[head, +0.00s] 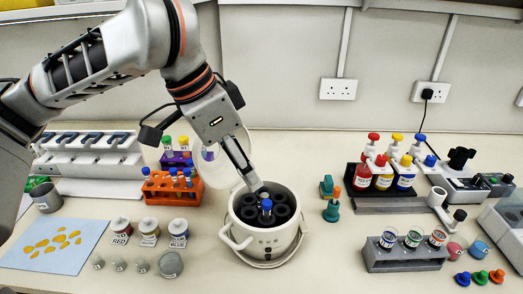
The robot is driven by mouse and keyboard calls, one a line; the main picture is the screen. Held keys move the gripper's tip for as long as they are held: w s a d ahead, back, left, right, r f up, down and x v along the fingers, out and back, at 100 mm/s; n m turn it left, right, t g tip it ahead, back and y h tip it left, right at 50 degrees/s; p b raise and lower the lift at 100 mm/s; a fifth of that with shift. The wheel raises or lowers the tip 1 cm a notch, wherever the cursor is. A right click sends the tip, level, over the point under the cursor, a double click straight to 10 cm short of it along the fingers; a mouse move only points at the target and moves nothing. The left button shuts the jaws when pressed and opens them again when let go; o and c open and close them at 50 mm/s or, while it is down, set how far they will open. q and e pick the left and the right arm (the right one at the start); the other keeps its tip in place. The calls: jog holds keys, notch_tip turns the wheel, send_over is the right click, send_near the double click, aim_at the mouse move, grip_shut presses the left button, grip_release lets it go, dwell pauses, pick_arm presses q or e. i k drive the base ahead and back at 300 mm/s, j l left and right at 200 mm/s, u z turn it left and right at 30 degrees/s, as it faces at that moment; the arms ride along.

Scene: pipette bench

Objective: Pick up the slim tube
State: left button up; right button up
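A slim tube with a blue cap (266,204) stands upright in the dark rotor of a white round pot-like centrifuge (239,231). My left gripper (260,190) reaches down from the upper left over the rotor. Its fingertips are at or just above the blue cap; I cannot tell whether they touch it. The fingers show nearly edge-on, so the gap between them is hidden. The lower part of the tube is hidden in the rotor. Other capped tubes stand in an orange rack (172,194) and a purple rack (178,158) to the left. My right gripper is not in view.
Labelled jars (149,232) and small metal weights stand left of the centrifuge, near a blue mat (45,258) with yellow pieces. Green stoppers (331,210) are close on its right. A grey rack (400,258) and dropper bottles (383,172) stand farther right. The front middle bench is clear.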

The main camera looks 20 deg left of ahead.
aim_at(172, 171)
jog(key=k, duration=1)
